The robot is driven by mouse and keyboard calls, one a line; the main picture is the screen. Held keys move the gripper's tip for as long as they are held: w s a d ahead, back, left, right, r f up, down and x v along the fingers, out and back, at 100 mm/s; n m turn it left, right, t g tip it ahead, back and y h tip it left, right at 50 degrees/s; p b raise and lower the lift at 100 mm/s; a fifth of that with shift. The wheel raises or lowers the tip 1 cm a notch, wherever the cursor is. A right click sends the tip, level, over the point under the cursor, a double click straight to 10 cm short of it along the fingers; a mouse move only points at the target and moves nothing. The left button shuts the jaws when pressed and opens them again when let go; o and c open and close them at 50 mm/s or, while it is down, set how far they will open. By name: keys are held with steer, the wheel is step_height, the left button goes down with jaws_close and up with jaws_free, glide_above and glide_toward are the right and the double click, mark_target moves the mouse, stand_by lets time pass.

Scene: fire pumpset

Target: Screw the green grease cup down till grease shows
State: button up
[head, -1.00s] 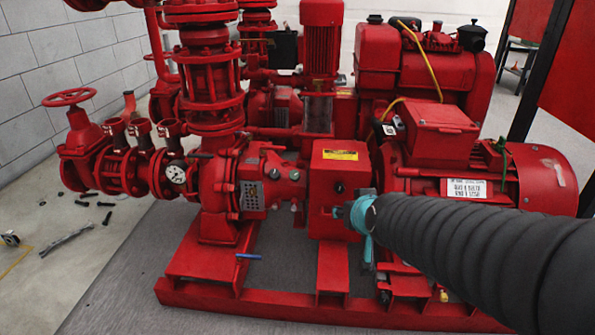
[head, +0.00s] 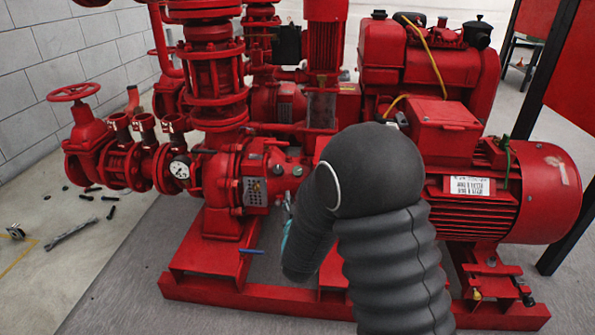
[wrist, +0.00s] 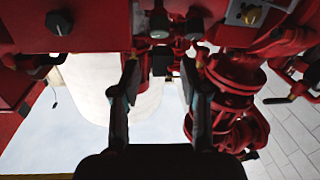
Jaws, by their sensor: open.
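I cannot make out a green grease cup for certain in either view. My gripper is mostly hidden behind my black-sleeved arm in the head view, where a teal part (head: 287,236) shows in front of the pump (head: 240,180). In the wrist view my gripper (wrist: 160,66) is open, its two dark fingers apart. Small dark fittings (wrist: 160,24) on red machinery show beyond and between the fingertips; no grip on them shows.
A blue-handled piece (head: 250,251) is at the edge of the red base frame (head: 230,290). A valve with a red handwheel (head: 73,92) and a dial gauge (head: 180,170) stand left. Loose tools (head: 72,233) lie on the floor.

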mark_target(297, 173)
steer(key=w, duration=0.9)
steer(key=w+a, duration=0.1)
steer(key=w, duration=0.3)
steer(key=shift+w+a, duration=0.1)
steer(key=shift+w, duration=0.2)
jaws_close()
